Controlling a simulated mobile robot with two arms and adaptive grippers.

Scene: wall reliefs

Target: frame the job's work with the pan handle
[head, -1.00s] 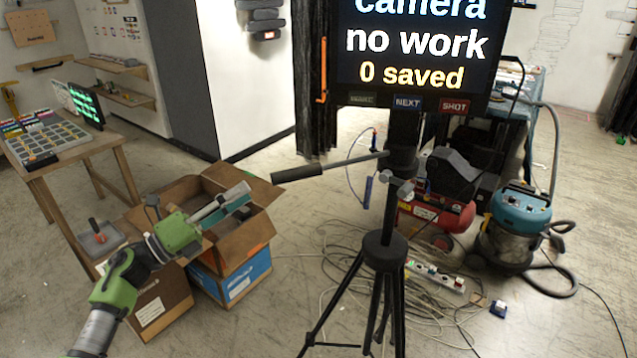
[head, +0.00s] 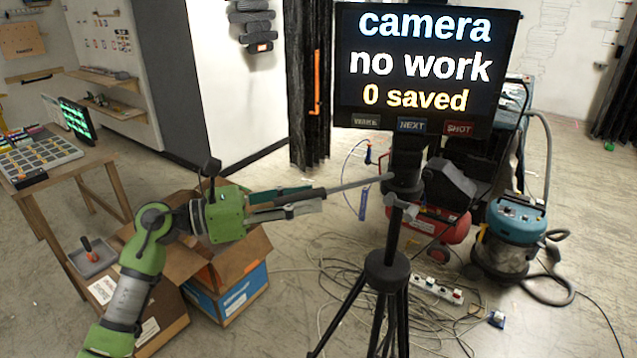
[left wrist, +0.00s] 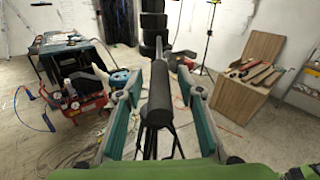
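The pan handle (head: 345,186) is a thin rod with a thick black grip, sticking out to the left from the black tripod head (head: 403,180). A screen (head: 425,62) above it reads "camera no work 0 saved", with NEXT and SHOT buttons beneath. My left gripper (head: 312,198) is at the handle's grip. In the left wrist view the black grip (left wrist: 159,95) lies between the fingers of my left gripper (left wrist: 160,82), with gaps showing on both sides; the fingers look open. My right gripper is not in view.
Open cardboard boxes (head: 228,262) stand below my left arm. A wooden table (head: 60,170) with a panel of tiles is at the left. Cables (head: 345,265) lie around the tripod (head: 385,270). A red compressor (head: 435,222) and a blue vacuum (head: 512,235) stand to the right.

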